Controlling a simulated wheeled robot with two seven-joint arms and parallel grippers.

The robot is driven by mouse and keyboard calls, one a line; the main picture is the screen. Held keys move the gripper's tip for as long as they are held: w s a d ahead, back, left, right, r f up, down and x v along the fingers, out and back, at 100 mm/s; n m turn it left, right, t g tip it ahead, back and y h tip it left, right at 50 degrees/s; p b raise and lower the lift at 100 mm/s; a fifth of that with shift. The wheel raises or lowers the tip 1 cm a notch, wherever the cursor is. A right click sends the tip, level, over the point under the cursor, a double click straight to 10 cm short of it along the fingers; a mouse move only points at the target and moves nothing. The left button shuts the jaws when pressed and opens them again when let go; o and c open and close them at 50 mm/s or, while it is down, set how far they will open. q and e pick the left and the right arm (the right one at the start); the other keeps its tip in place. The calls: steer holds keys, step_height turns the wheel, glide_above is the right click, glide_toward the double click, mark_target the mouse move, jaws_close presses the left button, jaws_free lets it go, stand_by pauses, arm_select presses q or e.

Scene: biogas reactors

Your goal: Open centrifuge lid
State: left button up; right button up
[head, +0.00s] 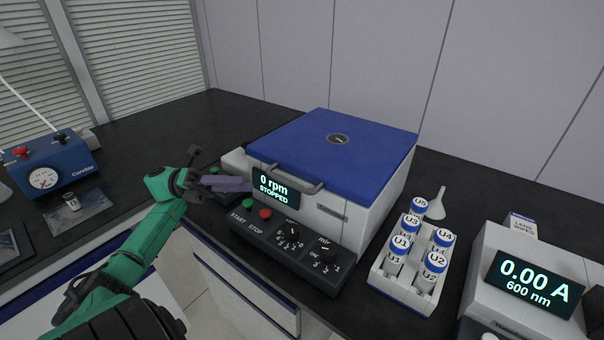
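The centrifuge (365,209) is a white box on the dark bench with a blue lid (345,150). The lid lies flat and closed. A grey bar handle (287,181) runs along the lid's front edge. The display (274,190) below its left end reads "0 rpm STOPPED". My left gripper (248,184) reaches in from the left, its purplish fingers pointing right toward the display, just left of the handle's left end. It does not appear to hold the handle. Its fingers overlap in this view, so their opening is unclear. My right gripper is out of view.
The control panel (290,250) with knobs and START/STOP buttons juts out in front of the centrifuge. A rack (391,288) of several blue-capped tubes, a funnel (436,205) and a photometer (525,280) stand right. A blue gauge box (50,170) stands far left.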

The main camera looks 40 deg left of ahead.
arm_select(q)
steer(key=p, duration=0.2)
glide_toward(294, 185)
steer(key=d, duration=0.1)
steer(key=x, duration=0.2)
steer(key=p+x, duration=0.1)
steer(key=x, duration=0.2)
steer(key=p+x, duration=0.1)
steer(key=x, duration=0.2)
steer(key=shift+w+a, duration=0.1)
steer(key=shift+w, duration=0.35)
steer(key=shift+d, duration=0.25)
steer(key=shift+w, duration=0.1)
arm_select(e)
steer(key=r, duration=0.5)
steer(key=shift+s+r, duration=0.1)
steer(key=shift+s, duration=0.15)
arm_select(q)
steer(key=shift+c, duration=0.4)
jaws_close()
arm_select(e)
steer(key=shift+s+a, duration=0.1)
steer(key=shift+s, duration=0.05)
